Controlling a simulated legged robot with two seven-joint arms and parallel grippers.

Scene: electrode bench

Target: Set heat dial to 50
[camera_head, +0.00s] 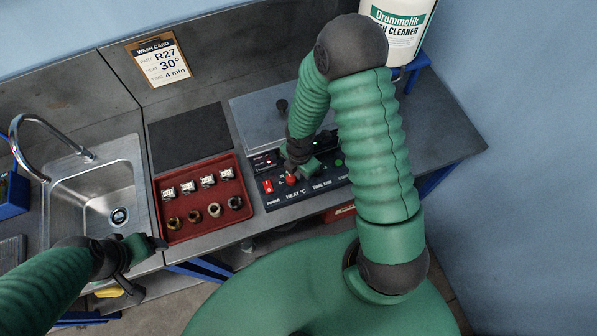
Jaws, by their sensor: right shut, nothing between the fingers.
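The heat dial (291,181) is a small red knob above the "HEAT °C" label on the dark front panel (323,198) of the washer. My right gripper (290,171) is shut and empty, with its tips right at the dial. I cannot tell whether they touch it. The gripper hides part of the dial and its surroundings, and the dial's setting is too small to read. My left gripper (158,243) is over the bench's front edge by the sink, away from the dial. Its opening is unclear.
A red power switch (268,186) sits left of the dial, and a green button (339,163) to its right. A red tray (206,229) holds several small parts. The wash card (158,62) reads R27, 30°, 4 min. A sink (93,190) is at left; a cleaner canister (402,30) is behind.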

